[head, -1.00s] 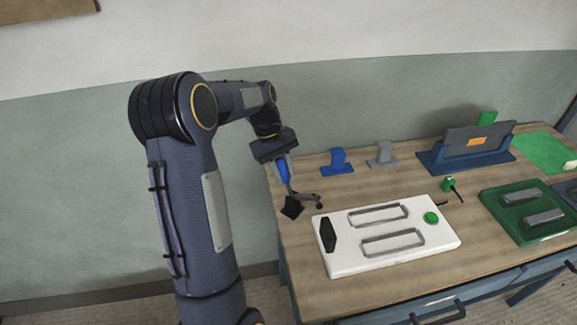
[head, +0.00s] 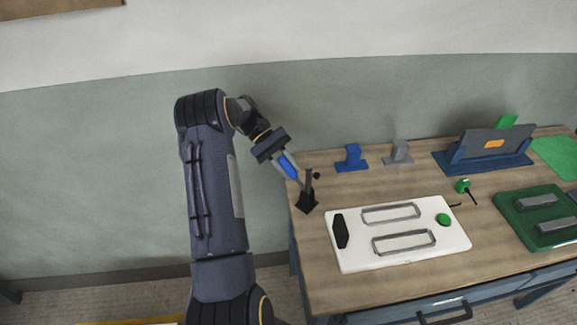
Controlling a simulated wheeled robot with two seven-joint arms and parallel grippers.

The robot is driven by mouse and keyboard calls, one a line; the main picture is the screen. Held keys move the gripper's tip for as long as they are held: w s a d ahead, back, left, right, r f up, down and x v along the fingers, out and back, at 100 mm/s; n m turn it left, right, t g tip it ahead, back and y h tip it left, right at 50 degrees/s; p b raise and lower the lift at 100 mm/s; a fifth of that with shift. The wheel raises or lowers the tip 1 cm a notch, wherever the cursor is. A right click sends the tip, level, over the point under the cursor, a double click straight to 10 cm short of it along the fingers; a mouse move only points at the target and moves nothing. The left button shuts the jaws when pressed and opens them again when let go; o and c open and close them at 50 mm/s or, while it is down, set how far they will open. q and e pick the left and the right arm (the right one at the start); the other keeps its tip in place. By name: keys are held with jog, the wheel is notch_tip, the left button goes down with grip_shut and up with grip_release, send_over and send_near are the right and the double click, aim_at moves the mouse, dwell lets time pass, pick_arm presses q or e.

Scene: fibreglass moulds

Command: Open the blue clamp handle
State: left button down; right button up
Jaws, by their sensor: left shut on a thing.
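The blue clamp handle (head: 288,168) leans toward the left, up and away from the clamp's black base (head: 306,204) at the table's left edge. The clamp's dark grey arm (head: 309,182) stands nearly upright, with its black tip (head: 317,176) raised clear of the tabletop. My left gripper (head: 281,158) comes in from the upper left and is shut on the blue handle. The fingers hide part of the handle's upper end. My right gripper is not in view.
A white panel (head: 357,258) with two grey frames and a green button lies right of the clamp. Blue (head: 352,157) and grey (head: 398,152) stands are behind it. A green tray (head: 508,207) and a blue rack (head: 455,166) stand farther right.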

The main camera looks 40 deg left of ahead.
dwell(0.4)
pick_arm(q)
jog(key=c, duration=1.2)
grip_release()
jog(key=shift+a+f, duration=0.1)
jog(key=shift+r, duration=0.45)
notch_tip(320, 180, up, 3)
jog(key=shift+f+b, duration=0.2)
jog(key=shift+b, duration=0.25)
jog(key=s+d+r+b, duration=0.4)
jog(key=s+d+r, duration=0.5)
jog(key=s+d, duration=0.1)
jog(key=shift+r, duration=0.3)
